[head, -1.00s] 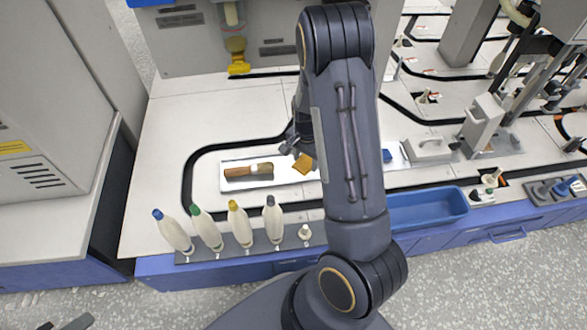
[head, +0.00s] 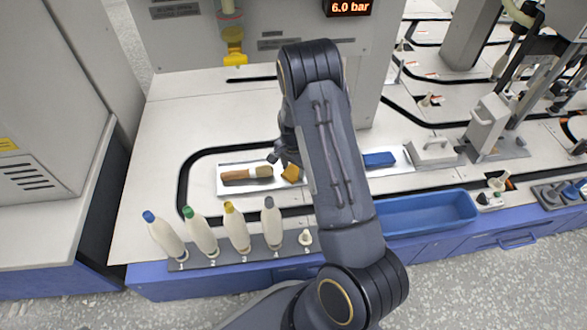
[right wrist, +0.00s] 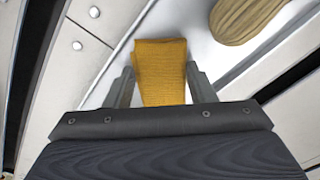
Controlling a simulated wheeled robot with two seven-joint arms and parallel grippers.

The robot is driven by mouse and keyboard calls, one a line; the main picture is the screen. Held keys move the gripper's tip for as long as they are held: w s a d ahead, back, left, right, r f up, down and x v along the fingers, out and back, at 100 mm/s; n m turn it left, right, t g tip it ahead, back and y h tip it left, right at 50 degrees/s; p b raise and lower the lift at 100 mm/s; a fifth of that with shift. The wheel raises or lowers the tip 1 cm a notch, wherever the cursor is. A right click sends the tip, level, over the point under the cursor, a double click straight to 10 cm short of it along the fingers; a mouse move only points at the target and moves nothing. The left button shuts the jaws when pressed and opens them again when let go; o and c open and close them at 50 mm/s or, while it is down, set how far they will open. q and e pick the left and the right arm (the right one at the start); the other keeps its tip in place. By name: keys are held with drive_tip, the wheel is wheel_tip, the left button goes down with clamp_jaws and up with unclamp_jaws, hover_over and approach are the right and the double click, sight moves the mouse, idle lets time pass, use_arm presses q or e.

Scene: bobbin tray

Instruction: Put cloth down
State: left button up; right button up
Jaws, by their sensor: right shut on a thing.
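A folded mustard-yellow cloth (head: 290,173) is at the right end of a shallow white tray (head: 222,190) in the head view. My right gripper (head: 282,160) is shut on it. In the right wrist view the cloth (right wrist: 161,62) stands between the two fingers (right wrist: 158,88), with the pale tray surface just under or beyond it. I cannot tell whether the cloth touches the tray. My left gripper is not in view.
Several bobbins with coloured tips (head: 234,228) stand in a row at the front edge. A blue bin (head: 425,212) is at the front right. A blue block (head: 379,160) lies right of my arm. The table's left part is clear.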

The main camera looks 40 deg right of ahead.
drive_tip(key=shift+f, duration=0.1)
drive_tip(key=o, duration=0.5)
drive_tip(key=shift+f, duration=0.1)
drive_tip(key=o, duration=0.4)
drive_tip(key=shift+o, duration=0.2)
